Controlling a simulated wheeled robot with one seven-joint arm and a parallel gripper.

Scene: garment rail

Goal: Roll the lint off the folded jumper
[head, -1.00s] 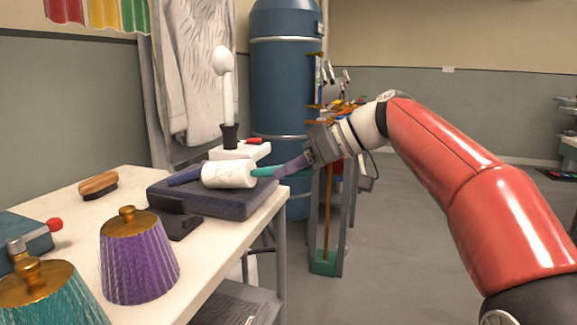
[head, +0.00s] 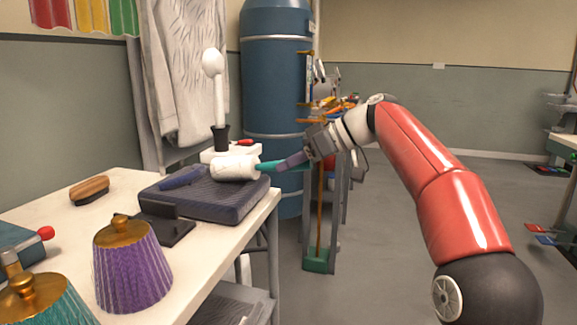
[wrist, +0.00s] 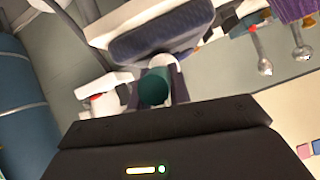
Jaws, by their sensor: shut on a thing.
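The folded jumper (head: 225,200) is a dark navy slab on the white table, with a rolled blue fold (head: 182,178) on its top. The lint roller has a white cylinder (head: 236,168) and a teal handle (head: 270,165). My gripper (head: 287,162) is shut on the handle, to the right of the table edge. The cylinder is over the jumper's far right part; I cannot tell whether it touches. In the wrist view the handle's end (wrist: 153,90) hides much of the roller, and the jumper (wrist: 150,42) is beyond it. No lint can be made out.
A white stand (head: 215,154) with an upright white-headed tool is behind the jumper. A wooden brush (head: 89,190), a black flat holder (head: 168,228) and a purple ribbed shade (head: 131,270) share the table (head: 50,215). A blue tank (head: 275,90) stands behind.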

